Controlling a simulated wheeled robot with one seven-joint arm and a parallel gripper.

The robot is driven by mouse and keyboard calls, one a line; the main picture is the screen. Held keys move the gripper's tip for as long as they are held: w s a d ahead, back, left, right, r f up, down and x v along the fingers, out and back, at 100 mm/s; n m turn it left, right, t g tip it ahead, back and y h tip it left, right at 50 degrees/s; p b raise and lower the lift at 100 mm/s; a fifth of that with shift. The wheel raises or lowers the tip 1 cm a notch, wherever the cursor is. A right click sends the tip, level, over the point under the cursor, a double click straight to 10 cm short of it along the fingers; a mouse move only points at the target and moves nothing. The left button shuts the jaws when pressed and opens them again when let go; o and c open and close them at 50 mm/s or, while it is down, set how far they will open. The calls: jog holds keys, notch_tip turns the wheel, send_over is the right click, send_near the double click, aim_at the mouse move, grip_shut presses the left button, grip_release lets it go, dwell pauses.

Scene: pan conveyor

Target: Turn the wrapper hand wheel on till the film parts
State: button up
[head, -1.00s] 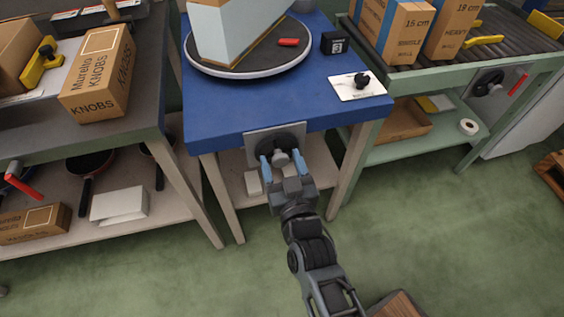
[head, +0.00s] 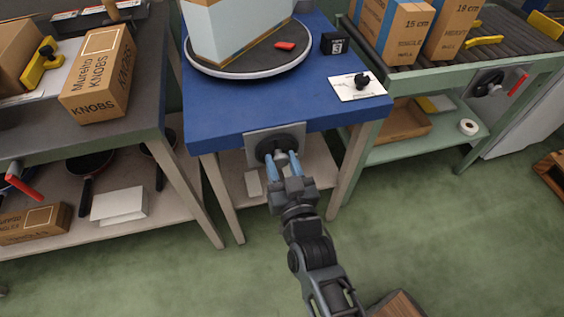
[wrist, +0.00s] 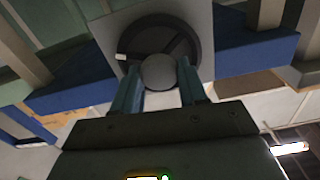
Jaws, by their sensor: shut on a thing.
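The wrapper hand wheel (head: 265,149) is a dark disc on a grey plate at the front of the blue table. My gripper (head: 282,164) is shut on the wheel's grey knob. In the wrist view the round knob (wrist: 158,72) sits between my two blue fingers, with the dark wheel rim (wrist: 150,32) behind it. On top, a large pale box (head: 235,30) with a brown lower edge stands on the round turntable (head: 237,72). The top of the box is cut off in the head view, and I cannot make out the film's state.
A red piece (head: 285,45) lies on the turntable. A small black block (head: 333,43) and a white plate with a black knob (head: 358,86) are on the blue table (head: 225,115). A shelf bench with boxes stands left, a roller conveyor (head: 480,35) right.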

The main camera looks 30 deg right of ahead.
jog(key=shift+d+m+p, duration=0.1)
jog(key=shift+m+p, duration=0.2)
jog(key=shift+m, duration=1.9)
jog(key=o, duration=1)
jog(key=shift+s, duration=0.15)
jog(key=shift+v, duration=3.8)
